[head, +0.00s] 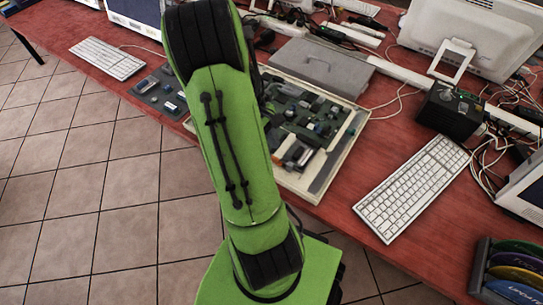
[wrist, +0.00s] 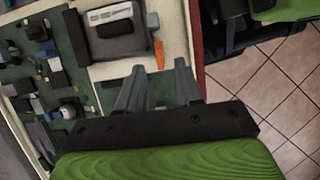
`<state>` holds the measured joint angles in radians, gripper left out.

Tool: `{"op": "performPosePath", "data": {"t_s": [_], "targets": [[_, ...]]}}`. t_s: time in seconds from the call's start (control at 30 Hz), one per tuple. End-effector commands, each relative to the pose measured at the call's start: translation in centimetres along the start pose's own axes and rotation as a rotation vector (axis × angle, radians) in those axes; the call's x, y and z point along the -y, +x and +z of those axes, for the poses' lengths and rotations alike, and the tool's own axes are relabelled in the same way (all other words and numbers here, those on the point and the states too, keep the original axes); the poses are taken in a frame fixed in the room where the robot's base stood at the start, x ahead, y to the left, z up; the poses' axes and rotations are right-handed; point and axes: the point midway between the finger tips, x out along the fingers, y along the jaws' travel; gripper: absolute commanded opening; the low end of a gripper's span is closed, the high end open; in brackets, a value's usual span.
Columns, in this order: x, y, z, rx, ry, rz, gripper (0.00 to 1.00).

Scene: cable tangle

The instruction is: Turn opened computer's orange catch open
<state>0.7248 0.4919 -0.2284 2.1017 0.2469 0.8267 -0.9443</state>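The opened computer (head: 338,160) lies flat on the red table, its green board and dark parts exposed in a pale case. In the wrist view its pale case edge (wrist: 174,28) runs beside the board. The small orange catch (wrist: 159,54) sits on this pale strip, right of a dark grey boxy unit (wrist: 118,40). My gripper (wrist: 159,67) is open and empty, with its two grey fingertips apart. In the picture the catch shows just beyond and between the fingertips; contact cannot be told. In the head view my green arm hides the gripper and the catch.
A grey flat box (head: 318,66) lies behind the computer. A white keyboard (head: 412,187) and a black box (head: 449,112) with cables stand to the right. Another keyboard (head: 107,58) is at the left. The tiled floor (head: 110,200) is clear in front.

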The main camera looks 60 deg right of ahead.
Motion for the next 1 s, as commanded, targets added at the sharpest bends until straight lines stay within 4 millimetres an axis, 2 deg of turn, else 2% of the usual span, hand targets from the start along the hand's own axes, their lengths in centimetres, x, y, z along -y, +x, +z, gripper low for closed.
{"op": "performPosePath", "data": {"t_s": [0.03, 0.13, 0.43, 0.47, 0.6, 0.7, 1.0], "targets": [[0.0, 1.2, -0.1, 0.002, 0.001, -0.002, 0.35], [0.0, 2.4, -0.1, 0.001, 0.000, 0.000, 0.35], [0.0, 2.7, 0.0, -0.001, 0.000, 0.001, 0.35], [0.0, 2.7, 0.0, -0.001, 0.000, 0.001, 0.34], [0.0, 2.6, 0.0, 0.000, 0.000, 0.001, 0.12], [0.0, 2.6, 0.0, 0.000, 0.000, 0.001, 0.00], [0.0, 2.6, 0.0, 0.000, 0.012, -0.004, 0.00]]}}
